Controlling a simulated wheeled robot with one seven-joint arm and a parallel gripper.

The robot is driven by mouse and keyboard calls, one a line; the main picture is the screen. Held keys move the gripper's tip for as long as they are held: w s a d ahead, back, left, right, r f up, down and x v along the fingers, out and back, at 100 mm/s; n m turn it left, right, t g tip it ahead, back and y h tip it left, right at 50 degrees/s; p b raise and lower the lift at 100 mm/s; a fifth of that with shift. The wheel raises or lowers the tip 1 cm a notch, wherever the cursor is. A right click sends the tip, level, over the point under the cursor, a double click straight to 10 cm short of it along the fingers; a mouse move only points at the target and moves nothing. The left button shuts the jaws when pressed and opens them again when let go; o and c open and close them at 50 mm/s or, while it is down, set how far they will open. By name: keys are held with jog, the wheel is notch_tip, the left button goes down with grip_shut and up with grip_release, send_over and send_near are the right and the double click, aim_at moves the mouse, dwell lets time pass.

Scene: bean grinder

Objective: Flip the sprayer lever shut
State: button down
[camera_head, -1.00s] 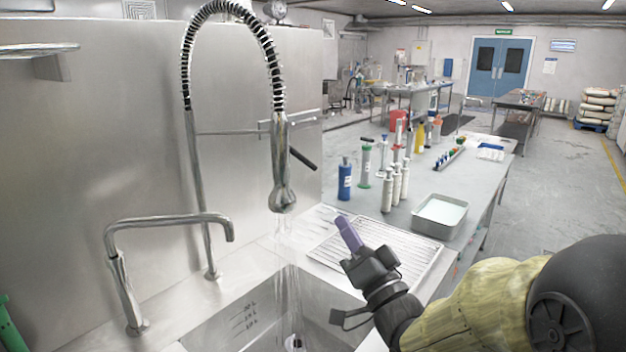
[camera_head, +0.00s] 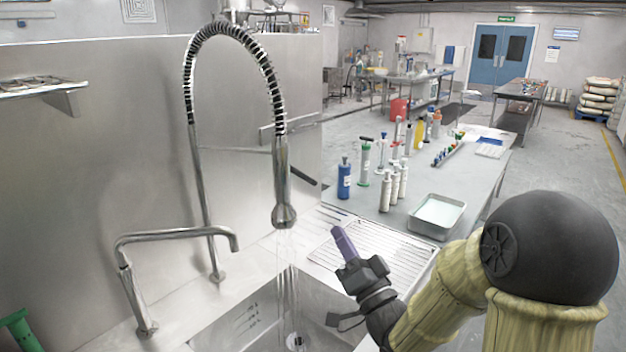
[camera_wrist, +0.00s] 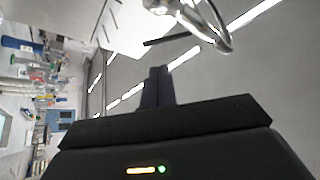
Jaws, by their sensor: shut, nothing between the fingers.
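The steel sprayer head (camera_head: 284,214) hangs from a coiled spring hose over the sink, with thin streams of water falling below it. Its dark lever (camera_head: 303,175) sticks out to the right, slanting down and away from the body. My gripper (camera_head: 343,241) is shut and empty, its purple-grey fingers pointing up and left. It is to the right of and below the sprayer head in the head view, apart from it. In the wrist view the shut fingers (camera_wrist: 157,84) point up toward the dark lever (camera_wrist: 167,39), with a gap between, and the sprayer's metal (camera_wrist: 160,5) shows at the top.
The sink (camera_head: 250,318) lies below the sprayer. A second bent tap (camera_head: 178,234) stands to the left. A ribbed drainboard (camera_head: 405,255), a metal tray (camera_head: 436,216) and several bottles, including a blue one (camera_head: 344,182), are at the right. A steel wall backs the sink.

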jog(key=shift+w+a+r+p, duration=0.25)
jog(key=shift+r+p, duration=0.1)
jog(key=shift+p, duration=2.5)
jog(key=p, duration=0.5)
send_near(307, 181)
jog(key=x, duration=0.6)
jog(key=shift+s+r, duration=0.1)
jog(key=shift+r, duration=0.05)
jog(key=shift+w+a+r+p, duration=0.1)
jog(key=shift+w+a+p, duration=0.1)
jog(key=shift+w+p, duration=0.15)
jog(key=shift+w+a, duration=0.1)
jog(key=shift+b, duration=0.65)
